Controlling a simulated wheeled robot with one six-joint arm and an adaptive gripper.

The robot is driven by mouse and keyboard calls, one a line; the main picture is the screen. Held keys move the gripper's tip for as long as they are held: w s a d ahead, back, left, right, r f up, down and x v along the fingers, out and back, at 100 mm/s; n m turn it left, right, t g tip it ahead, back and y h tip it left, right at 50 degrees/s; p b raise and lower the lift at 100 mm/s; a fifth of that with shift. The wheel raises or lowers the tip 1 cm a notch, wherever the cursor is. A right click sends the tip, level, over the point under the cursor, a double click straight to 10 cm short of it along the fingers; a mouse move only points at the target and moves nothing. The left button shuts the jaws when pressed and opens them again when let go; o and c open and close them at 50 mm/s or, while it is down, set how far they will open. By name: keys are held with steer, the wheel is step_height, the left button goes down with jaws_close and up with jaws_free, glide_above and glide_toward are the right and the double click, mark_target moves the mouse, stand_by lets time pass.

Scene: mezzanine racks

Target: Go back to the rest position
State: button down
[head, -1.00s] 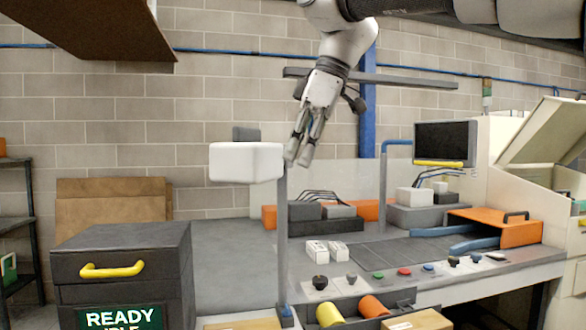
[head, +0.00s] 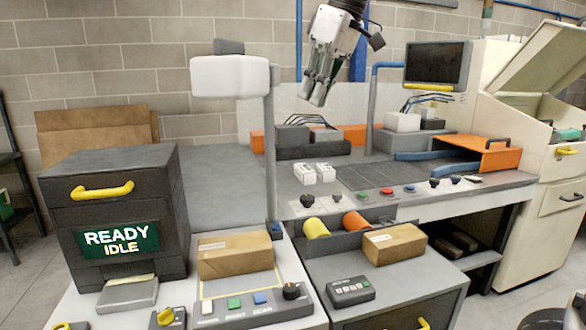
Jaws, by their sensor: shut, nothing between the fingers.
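My gripper (head: 318,92) hangs in the upper middle of the head view, fingers pointing down. Its fingers are together with nothing between them. It is in the air above the grey workbench (head: 222,185), in front of the block wall, and touches nothing that I can see. The upper part of my arm is cut off by the top edge of the picture.
A white box-shaped head on a post (head: 230,77) stands left of my gripper. A monitor (head: 437,64) is to the right. Below are a dark cabinet reading READY IDLE (head: 112,190), two cardboard boxes (head: 236,254) (head: 394,243) and an orange case (head: 487,152).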

steer(key=s+d+f+m+t+h, duration=0.1)
steer(key=s+d+f+m, duration=0.15)
steer(key=d+f, duration=0.5)
steer(key=s+d+f+m+h, duration=0.1)
steer(key=s+d+f+m, duration=0.3)
steer(key=d, duration=0.6)
steer(key=s+d+f+m+h, duration=0.1)
steer(key=s+d+f+m, duration=0.1)
steer(key=s+d+f, duration=0.2)
steer(key=s+d+f+m+t, duration=0.1)
steer(key=s+d+f, duration=0.3)
steer(key=d, duration=0.6)
steer(key=shift+s+d+f+m+t+h, duration=0.35)
steer(key=shift+s+m, duration=0.3)
steer(key=shift+s, duration=0.55)
